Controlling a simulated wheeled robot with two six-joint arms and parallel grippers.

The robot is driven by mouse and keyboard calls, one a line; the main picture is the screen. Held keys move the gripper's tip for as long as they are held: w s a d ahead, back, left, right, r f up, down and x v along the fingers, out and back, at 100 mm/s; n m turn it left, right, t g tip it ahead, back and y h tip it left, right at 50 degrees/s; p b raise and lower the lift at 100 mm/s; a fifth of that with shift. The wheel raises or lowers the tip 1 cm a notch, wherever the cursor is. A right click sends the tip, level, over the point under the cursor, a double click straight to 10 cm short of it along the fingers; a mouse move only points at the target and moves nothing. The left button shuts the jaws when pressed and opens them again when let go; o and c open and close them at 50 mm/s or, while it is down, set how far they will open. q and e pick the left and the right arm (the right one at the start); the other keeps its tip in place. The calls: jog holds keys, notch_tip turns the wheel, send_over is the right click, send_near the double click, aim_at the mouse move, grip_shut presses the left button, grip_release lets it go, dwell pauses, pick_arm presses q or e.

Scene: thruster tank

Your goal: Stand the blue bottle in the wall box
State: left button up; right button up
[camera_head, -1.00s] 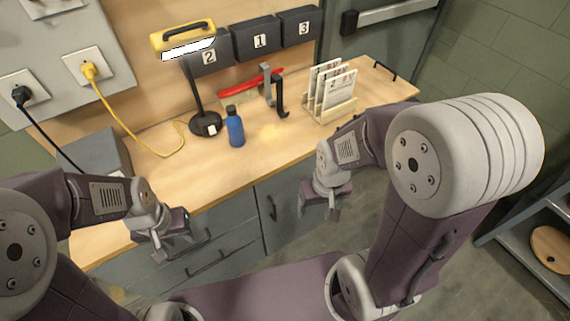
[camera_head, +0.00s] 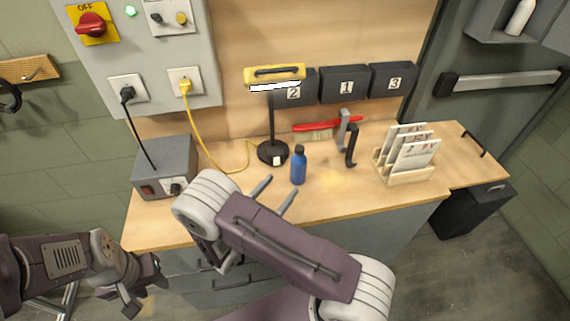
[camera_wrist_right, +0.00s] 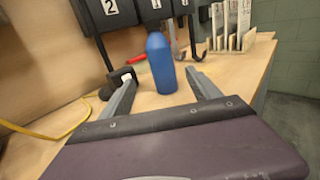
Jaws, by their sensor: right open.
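The blue bottle (camera_head: 298,168) stands upright on the wooden workbench, in front of the wall boxes. My right gripper (camera_head: 282,184) is open and empty, its two fingers pointing toward the bottle. In the right wrist view the bottle (camera_wrist_right: 161,64) shows in line with the gap between the fingertips (camera_wrist_right: 160,76); it is not gripped. Dark wall boxes numbered 2 (camera_head: 295,88), 1 (camera_head: 345,85) and 3 (camera_head: 394,79) hang behind the bench. Another grey wall box (camera_head: 484,28) at top right holds a white bottle (camera_head: 520,17). My left gripper (camera_head: 143,286) is low at the left, off the bench; its jaw opening is unclear.
A black lamp base (camera_head: 272,153) stands just left of the bottle, under a yellow lamp (camera_head: 275,73). A grey power box (camera_head: 165,168) and yellow cable (camera_head: 225,168) are left.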

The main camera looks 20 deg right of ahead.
aim_at(295, 162)
jog(key=x, duration=0.4)
jog(key=shift+d+p, duration=0.3)
jog(key=shift+p, duration=0.05)
jog(key=x, duration=0.4)
jog(key=shift+r+p, duration=0.15)
jog(key=shift+p, duration=0.25)
jog(key=shift+w+d, duration=0.15)
jog(key=shift+d, duration=0.15)
jog(key=shift+a, duration=0.15)
jog(key=c, duration=0.5)
grip_shut()
jog(key=shift+r, duration=0.5)
notch_tip(295, 162, up, 3)
jog(key=shift+f, duration=0.1)
jog(key=s+d+r+p, duration=0.5)
jog(key=s+r+p, duration=0.2)
jog(key=s, duration=0.3)
jog(key=shift+s+d+p, duration=0.25)
jog(key=shift+p, duration=0.2)
